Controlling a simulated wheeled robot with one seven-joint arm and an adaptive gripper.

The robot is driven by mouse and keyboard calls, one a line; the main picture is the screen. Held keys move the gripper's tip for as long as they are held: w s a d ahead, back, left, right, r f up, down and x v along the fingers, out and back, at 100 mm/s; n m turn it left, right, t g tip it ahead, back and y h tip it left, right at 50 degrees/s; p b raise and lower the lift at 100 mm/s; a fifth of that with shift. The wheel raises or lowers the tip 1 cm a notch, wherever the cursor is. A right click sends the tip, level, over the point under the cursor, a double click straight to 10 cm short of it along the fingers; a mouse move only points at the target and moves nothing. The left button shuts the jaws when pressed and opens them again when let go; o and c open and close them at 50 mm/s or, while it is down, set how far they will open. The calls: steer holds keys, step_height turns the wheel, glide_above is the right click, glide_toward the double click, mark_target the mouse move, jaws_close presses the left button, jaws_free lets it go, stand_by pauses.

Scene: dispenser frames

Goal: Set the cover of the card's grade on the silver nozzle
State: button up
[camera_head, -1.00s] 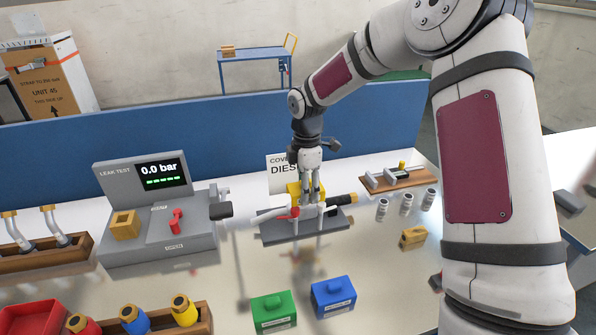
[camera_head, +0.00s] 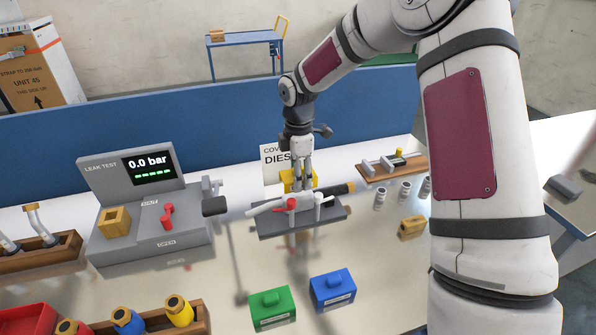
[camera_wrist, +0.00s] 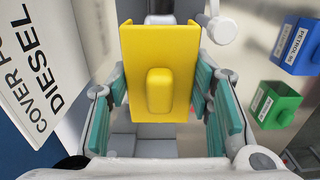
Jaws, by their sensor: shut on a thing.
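My gripper (camera_head: 302,178) is shut on the yellow cover (camera_wrist: 158,55), which has a raised grip block and sits between the teal finger pads. In the head view the yellow cover (camera_head: 286,180) is partly hidden by the fingers. Just in front of and below it, the silver nozzle (camera_head: 263,208) with a red lever lies on a grey stand (camera_head: 300,222). I cannot tell whether the cover touches the nozzle. A white card (camera_wrist: 38,75) behind reads COVER FOR DIESEL. A green cover (camera_head: 271,308) and a blue cover (camera_head: 332,289) stand on the table in front.
A grey leak tester (camera_head: 150,235) reading 0.0 bar stands left of the stand. Several metal cylinders (camera_head: 380,198) and a small yellow block (camera_head: 412,228) stand right. A blue partition (camera_head: 220,125) runs behind.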

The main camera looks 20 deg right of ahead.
mark_target(299, 194)
steer(key=shift+f+b, duration=0.45)
steer(key=shift+f, duration=1.5)
steer(key=shift+f+b, duration=0.35)
steer(key=shift+f, duration=1.05)
steer(key=o, duration=1.2)
step_height(299, 194, up, 12)
steer(key=shift+r, duration=0.1)
